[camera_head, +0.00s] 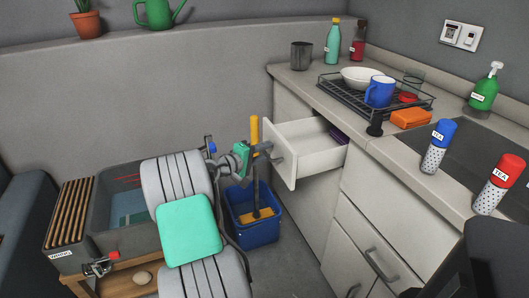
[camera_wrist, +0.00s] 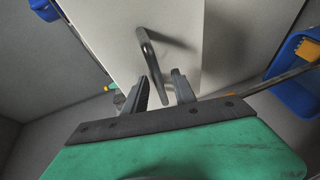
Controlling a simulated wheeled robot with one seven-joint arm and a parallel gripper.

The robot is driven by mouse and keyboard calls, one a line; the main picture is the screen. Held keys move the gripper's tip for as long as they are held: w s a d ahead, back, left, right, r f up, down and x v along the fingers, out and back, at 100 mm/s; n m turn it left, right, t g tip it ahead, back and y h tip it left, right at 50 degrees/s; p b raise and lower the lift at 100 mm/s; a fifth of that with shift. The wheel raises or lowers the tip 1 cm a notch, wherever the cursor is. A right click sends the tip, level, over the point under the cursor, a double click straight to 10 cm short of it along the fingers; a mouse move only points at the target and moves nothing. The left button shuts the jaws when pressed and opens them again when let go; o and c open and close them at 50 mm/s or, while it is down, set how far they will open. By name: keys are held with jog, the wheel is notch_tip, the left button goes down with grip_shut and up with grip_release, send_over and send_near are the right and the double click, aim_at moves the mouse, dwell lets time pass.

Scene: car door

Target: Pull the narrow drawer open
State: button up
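The narrow drawer (camera_head: 293,150) stands pulled out of the counter's side, its white front facing my arm and its inside showing. A dark purple item (camera_head: 338,134) lies inside at the back. My gripper (camera_head: 265,150) is at the drawer front, by the handle (camera_head: 279,155). In the wrist view the grey bar handle (camera_wrist: 150,62) crosses the drawer front (camera_wrist: 118,45), its lower end between the two dark fingers of my gripper (camera_wrist: 160,90). The fingers are apart, with gaps beside the bar; I see no clear grip on it.
A blue bucket (camera_head: 252,232) with a yellow-handled tool stands on the floor below the drawer. A grey bin (camera_head: 110,205) on a wooden stand is at the left. The counter (camera_head: 300,82) bears a dish rack (camera_head: 345,95) and bottles. Lower cabinet doors (camera_head: 350,255) are closed.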

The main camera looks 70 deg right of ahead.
jog(key=p+v, duration=0.1)
jog(key=v, duration=0.7)
